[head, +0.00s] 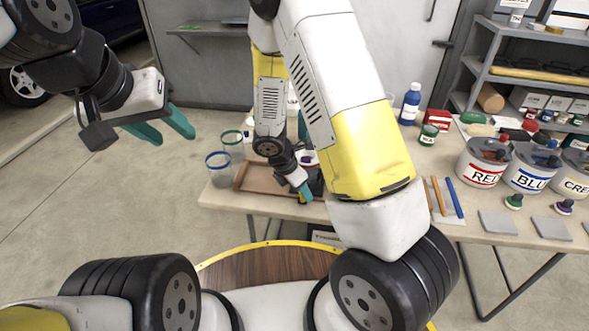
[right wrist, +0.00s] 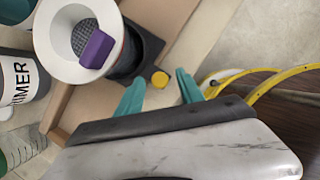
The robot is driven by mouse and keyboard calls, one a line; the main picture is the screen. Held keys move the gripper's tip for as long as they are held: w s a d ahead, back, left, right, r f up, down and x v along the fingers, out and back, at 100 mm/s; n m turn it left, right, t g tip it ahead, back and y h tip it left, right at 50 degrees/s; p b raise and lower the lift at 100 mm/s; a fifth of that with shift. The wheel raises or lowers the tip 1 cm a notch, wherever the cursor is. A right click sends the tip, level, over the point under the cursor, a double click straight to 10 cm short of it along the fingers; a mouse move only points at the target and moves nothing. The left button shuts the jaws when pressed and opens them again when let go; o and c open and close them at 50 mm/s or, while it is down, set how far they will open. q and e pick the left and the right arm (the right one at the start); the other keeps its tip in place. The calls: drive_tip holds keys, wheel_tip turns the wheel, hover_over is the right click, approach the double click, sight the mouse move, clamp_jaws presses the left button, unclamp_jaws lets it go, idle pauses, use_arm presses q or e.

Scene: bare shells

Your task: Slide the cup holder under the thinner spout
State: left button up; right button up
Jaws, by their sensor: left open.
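My right gripper (right wrist: 160,85) is open, its teal fingers apart at the rim of a shallow brown tray (right wrist: 178,22). A black base with a yellow round knob (right wrist: 160,78) lies just beyond the fingertips, and a wide white funnel-like rim (right wrist: 50,62) sits over it with a purple block (right wrist: 96,50) inside. This black piece looks like the cup holder, but I cannot be sure. My left gripper (head: 174,138) is open and empty over the floor. No thinner spout is clearly visible.
The table carries a blue-rimmed cup (head: 218,161) and a green-rimmed cup (head: 232,139) left of the tray. Paint cans, including a red one (head: 482,165) and a blue one (head: 531,170), stand at right.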

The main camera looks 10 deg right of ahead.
drive_tip(key=v, duration=0.7)
drive_tip(key=shift+a+r, duration=0.15)
drive_tip(key=shift+r, duration=0.2)
drive_tip(key=shift+s+r, duration=0.1)
drive_tip(key=s+d+r+m+t+y, duration=0.2)
drive_tip(key=s+r+m, duration=0.5)
drive_tip(key=r+m, duration=0.4)
drive_tip(key=s+d+r+m+t+y, duration=0.2)
drive_tip(key=s+d+r+m+y, duration=0.2)
drive_tip(key=s+r+m, duration=0.4)
wheel_tip(320, 180, up, 7)
drive_tip(key=m, duration=0.3)
drive_tip(key=shift+s+r+m, duration=0.15)
drive_tip(key=shift+r+m, duration=0.05)
drive_tip(key=shift+m, duration=0.2)
